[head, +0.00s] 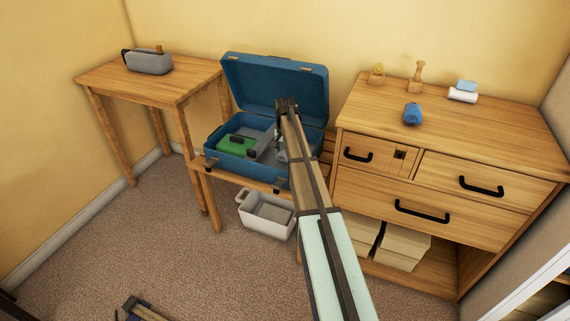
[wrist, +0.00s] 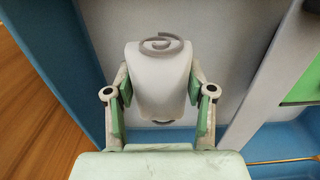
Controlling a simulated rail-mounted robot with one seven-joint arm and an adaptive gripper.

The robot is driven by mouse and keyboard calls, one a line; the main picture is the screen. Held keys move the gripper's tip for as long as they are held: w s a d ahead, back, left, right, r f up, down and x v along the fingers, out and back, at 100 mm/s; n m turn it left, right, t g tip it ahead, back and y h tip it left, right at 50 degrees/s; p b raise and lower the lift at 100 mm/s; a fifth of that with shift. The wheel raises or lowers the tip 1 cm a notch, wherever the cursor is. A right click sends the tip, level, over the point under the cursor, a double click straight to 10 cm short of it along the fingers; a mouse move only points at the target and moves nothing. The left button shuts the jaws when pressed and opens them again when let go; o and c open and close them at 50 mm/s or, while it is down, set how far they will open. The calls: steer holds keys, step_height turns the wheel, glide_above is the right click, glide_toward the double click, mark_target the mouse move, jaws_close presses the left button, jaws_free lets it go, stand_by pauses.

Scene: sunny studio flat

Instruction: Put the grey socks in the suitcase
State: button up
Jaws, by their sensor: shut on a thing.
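The blue suitcase (head: 275,85) lies open on a wooden bench, lid up at the back. It also shows in the wrist view, with its blue wall (wrist: 65,75) at left and a grey divider (wrist: 258,60). My gripper (wrist: 160,105) is shut on a pale grey rolled bundle (wrist: 158,75) with a darker spiral end, which looks like the grey socks. The gripper (head: 281,152) is inside the suitcase outline, over its right compartment, partly hidden by my arm in the head view. I cannot tell whether the socks touch the suitcase floor.
A green item (head: 236,144) lies in the suitcase's left part. The dresser (head: 440,150) at right bears a blue roll (head: 412,114), a white cloth (head: 462,96) and wooden ornaments. A side table (head: 105,73) with a grey bag (head: 150,62) stands left. A white bin (head: 266,214) sits below.

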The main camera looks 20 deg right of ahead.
mark_target(285, 168)
steer(key=shift+f, duration=2.35)
steer(key=shift+f, duration=0.1)
steer(key=o, duration=1)
step_height(285, 168, up, 12)
steer(key=shift+r+p, duration=0.1)
steer(key=shift+p, duration=0.25)
